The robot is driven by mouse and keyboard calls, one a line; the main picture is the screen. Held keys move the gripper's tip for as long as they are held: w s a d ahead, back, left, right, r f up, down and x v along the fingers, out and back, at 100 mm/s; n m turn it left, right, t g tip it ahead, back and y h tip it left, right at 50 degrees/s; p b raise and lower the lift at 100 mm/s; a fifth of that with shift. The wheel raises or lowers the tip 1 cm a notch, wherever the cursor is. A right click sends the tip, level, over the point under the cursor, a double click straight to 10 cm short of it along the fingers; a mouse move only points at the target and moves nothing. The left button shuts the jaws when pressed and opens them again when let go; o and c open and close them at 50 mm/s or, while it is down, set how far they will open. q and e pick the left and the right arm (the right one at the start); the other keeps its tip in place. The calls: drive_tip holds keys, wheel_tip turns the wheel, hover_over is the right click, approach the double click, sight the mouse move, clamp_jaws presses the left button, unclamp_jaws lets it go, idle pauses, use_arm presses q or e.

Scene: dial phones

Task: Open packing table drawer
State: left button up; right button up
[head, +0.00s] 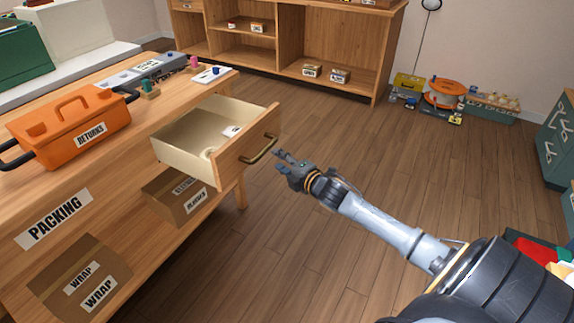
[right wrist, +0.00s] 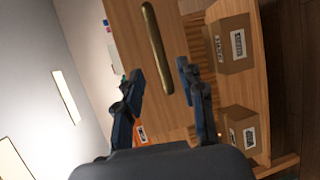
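The packing table (head: 110,212) stands at the left in the head view, with a "PACKING" label on its front. Its drawer (head: 232,155) is pulled out, and a small white item and a roll-like item lie inside. The drawer's brass handle (head: 259,149) is on its wooden front; it also shows in the right wrist view (right wrist: 157,48). My right gripper (head: 281,160) is just right of the handle and apart from it. My left gripper is not in view.
An orange "RETURNS" case (head: 72,127) sits on the table top. Cardboard boxes (head: 182,195) stand on the shelf below. A wooden shelf unit (head: 285,40) is at the back, with toolboxes (head: 445,93) right of it. The floor (head: 400,150) right of the drawer is clear.

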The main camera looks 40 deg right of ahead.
drive_tip(key=s, duration=0.3)
drive_tip(key=shift+r, duration=0.3)
drive_tip(key=shift+f, duration=0.1)
